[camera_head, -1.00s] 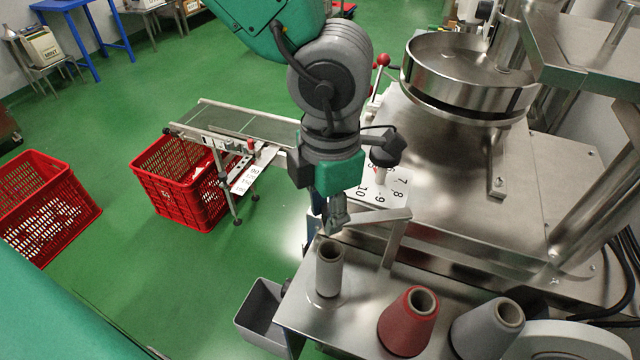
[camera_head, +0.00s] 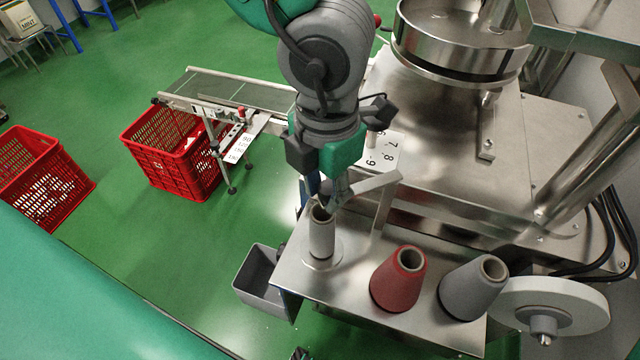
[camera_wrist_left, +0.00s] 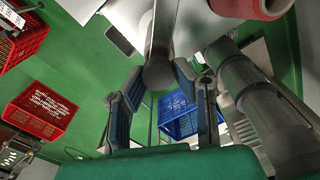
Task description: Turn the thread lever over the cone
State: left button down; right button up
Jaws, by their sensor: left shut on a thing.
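The thread lever (camera_head: 372,187) is a flat metal arm on an upright post. Its free end reaches left to my left gripper (camera_head: 328,193). The gripper is shut on this end, just above and behind the pale grey cone (camera_head: 321,238). The cone stands upright at the left end of the metal shelf (camera_head: 345,285), and the fingertips partly overlap its top. In the left wrist view, a metal bar end (camera_wrist_left: 158,74) lies between the two fingers; its exact contact is hard to see. My right gripper is not in view.
A red cone (camera_head: 398,280) and a darker grey cone (camera_head: 472,288) stand further right on the shelf, beside a white disc (camera_head: 560,300). A grey bin (camera_head: 262,277) hangs at its left edge. A number plate (camera_head: 388,150) lies behind the lever.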

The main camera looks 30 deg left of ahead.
pick_arm(q)
jog(key=c, duration=1.3)
grip_release()
jog(key=shift+w+d+r, duration=0.25)
jog(key=shift+w, duration=0.15)
jog(key=shift+d+f, duration=0.15)
jog(key=shift+d, duration=0.1)
notch_tip(320, 180, up, 12)
jog(key=shift+d, duration=0.25)
jog(key=shift+w+a, duration=0.1)
jog(key=shift+a, duration=0.15)
jog(key=shift+a, duration=0.15)
